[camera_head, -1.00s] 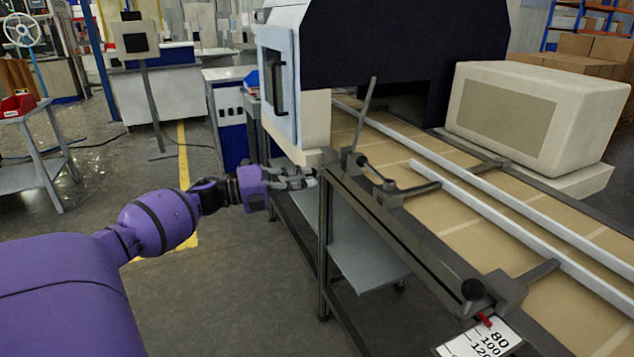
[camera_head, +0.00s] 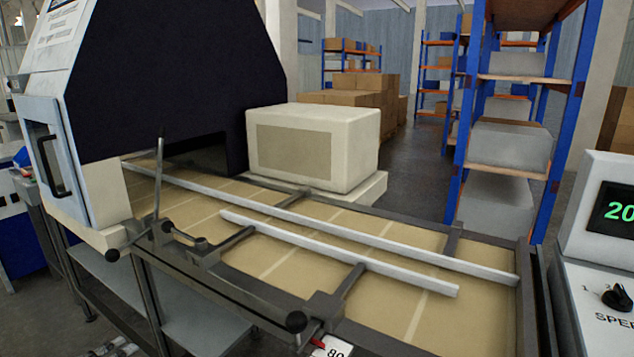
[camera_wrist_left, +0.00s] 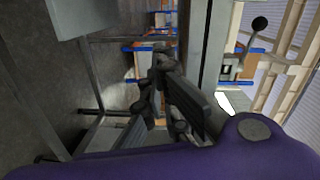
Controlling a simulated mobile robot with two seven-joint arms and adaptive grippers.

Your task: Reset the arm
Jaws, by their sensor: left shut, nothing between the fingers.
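My left gripper (camera_head: 118,347) shows only as a small grey part at the bottom left edge of the head view, below the conveyor's side. In the left wrist view my left gripper (camera_wrist_left: 162,58) points up the picture, its dark fingers shut with nothing between them. The purple wrist housing fills the bottom of that view. The rest of my left arm is outside the head view. My right gripper is in neither view.
The conveyor (camera_head: 390,322) with its white guide rails (camera_head: 340,255) crosses the head view. A dark machine hood (camera_head: 180,70) stands over its left end, and a cream box unit (camera_head: 315,148) behind it. A speed control box (camera_head: 608,240) stands at right. Grey floor (camera_head: 418,165) shows beyond.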

